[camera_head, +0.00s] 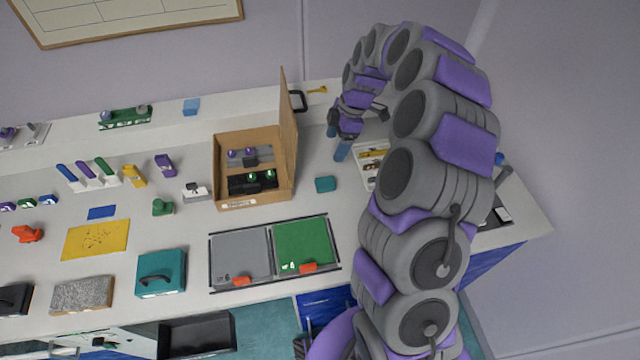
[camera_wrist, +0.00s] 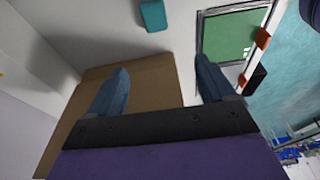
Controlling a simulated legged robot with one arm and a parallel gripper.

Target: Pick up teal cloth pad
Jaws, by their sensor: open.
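The teal cloth pad (camera_head: 325,184) is a small teal block-like piece lying on the white bench, just right of the open cardboard box. It also shows in the wrist view (camera_wrist: 153,15) at the top, beyond my fingertips. My gripper (camera_head: 337,141) is above the bench, behind and slightly right of the pad in the head view. Its two blue fingers (camera_wrist: 160,75) are spread apart with nothing between them. The gripper and pad are apart.
The cardboard box (camera_head: 225,170) has an upright open door (camera_head: 288,135) close to my gripper; brown board fills much of the wrist view. A tray with a green panel (camera_head: 303,243) lies in front of the pad. Bare bench surrounds the pad.

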